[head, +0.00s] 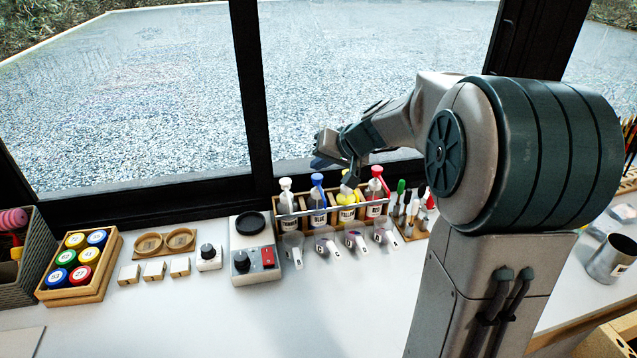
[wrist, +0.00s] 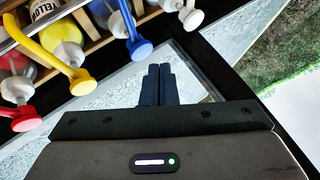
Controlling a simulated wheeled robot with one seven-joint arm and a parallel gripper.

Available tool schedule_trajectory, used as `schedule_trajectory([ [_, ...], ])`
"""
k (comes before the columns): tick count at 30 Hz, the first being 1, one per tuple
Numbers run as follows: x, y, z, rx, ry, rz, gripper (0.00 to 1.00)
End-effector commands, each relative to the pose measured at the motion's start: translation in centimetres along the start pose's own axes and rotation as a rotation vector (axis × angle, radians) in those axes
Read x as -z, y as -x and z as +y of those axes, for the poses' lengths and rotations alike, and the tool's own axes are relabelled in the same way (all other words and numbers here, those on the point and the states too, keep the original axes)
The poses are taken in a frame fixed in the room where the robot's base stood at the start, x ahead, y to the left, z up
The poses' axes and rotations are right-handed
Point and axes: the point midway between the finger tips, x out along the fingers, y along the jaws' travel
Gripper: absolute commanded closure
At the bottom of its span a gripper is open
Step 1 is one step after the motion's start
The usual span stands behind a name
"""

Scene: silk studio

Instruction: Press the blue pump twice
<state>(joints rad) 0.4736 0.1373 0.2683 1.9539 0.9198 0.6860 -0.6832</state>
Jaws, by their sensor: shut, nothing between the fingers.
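The blue pump (head: 317,181) tops a bottle with a blue-lettered label (head: 319,213) in the wooden rack, second from the left in the head view. In the wrist view the blue pump (wrist: 138,44) shows as a spout with a round tip, above and to the left of my fingers. My gripper (head: 322,162) is above the rack near the blue pump, its fingers together. In the wrist view the gripper fingers (wrist: 160,82) are closed with nothing between them. They look apart from the blue pump; the exact gap in depth is hard to tell.
A white pump (head: 285,184) stands left of the blue one, a yellow pump (head: 350,179) and a red pump (head: 377,172) to its right. The wooden rack (head: 334,204) holds them. Scoops (head: 326,246) lie in front. A window frame (head: 246,90) rises behind.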

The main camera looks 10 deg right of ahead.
Motion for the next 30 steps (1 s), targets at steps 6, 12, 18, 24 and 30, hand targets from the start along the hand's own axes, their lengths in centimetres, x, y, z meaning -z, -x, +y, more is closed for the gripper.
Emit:
schedule_trajectory([
  [6, 0.00, 0.00, 0.00, 0.000, 0.000, 0.000, 1.00],
  [12, -0.19, -0.27, 0.19, 0.000, 0.001, 0.000, 1.00],
  [18, -0.52, -0.70, 0.49, 0.000, 0.001, -0.001, 1.00],
  [24, -0.48, -0.63, 0.44, 0.000, 0.000, -0.001, 1.00],
  [30, -0.47, -0.63, 0.46, 0.000, 0.000, 0.000, 1.00],
])
